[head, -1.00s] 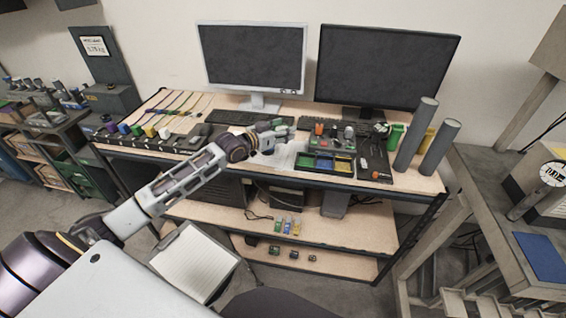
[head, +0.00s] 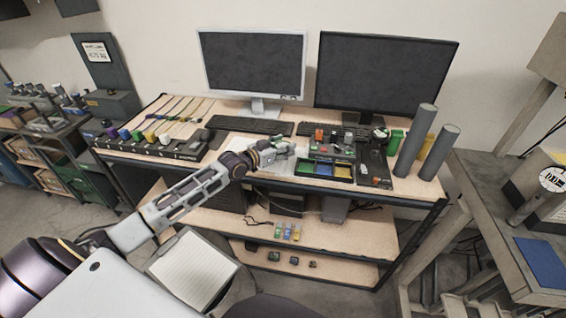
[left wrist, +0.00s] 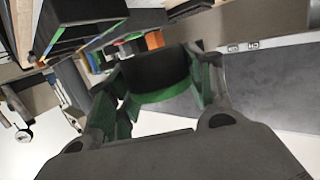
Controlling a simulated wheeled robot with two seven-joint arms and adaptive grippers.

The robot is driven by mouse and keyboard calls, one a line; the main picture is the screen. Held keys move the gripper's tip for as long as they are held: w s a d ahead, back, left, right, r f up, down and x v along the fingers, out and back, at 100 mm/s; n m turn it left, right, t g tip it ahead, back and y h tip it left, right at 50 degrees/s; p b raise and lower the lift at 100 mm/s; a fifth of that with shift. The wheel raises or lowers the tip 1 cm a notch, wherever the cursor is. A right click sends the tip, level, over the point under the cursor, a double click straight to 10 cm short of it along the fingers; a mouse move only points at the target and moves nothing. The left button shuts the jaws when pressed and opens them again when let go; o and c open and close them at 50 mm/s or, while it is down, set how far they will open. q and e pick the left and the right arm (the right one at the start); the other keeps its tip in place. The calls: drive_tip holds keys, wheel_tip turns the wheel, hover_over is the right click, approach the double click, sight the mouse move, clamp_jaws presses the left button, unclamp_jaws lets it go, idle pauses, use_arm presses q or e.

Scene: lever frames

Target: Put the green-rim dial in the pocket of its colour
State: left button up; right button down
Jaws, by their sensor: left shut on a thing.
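My left gripper (head: 284,150) is shut on the green-rim dial (left wrist: 160,75), which shows in the left wrist view as a black round body with a green rim between the fingers. In the head view the dial is too small and covered to make out clearly. The gripper is above the bench, just left of the three-pocket tray (head: 326,179). The tray has a green pocket (head: 306,165), a blue pocket (head: 323,170) and a yellow pocket (head: 342,169). The dial is outside the pockets. My right gripper is not in view.
A device with an orange knob (head: 319,135) stands behind the tray, and a dark panel (head: 375,168) lies to its right. Grey cylinders (head: 413,142) stand at the bench's right end. A keyboard (head: 262,123) lies behind the gripper. Bare bench shows left of the tray.

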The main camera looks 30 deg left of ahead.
sight(274, 174)
use_arm(q)
drive_tip(key=shift+f, duration=1.15)
drive_tip(key=shift+f, duration=2.3)
drive_tip(key=shift+f, duration=0.15)
drive_tip(key=o, duration=1.1)
drive_tip(key=shift+f, duration=0.1)
drive_tip(key=shift+s, duration=0.1)
drive_tip(key=shift+v, duration=6.8)
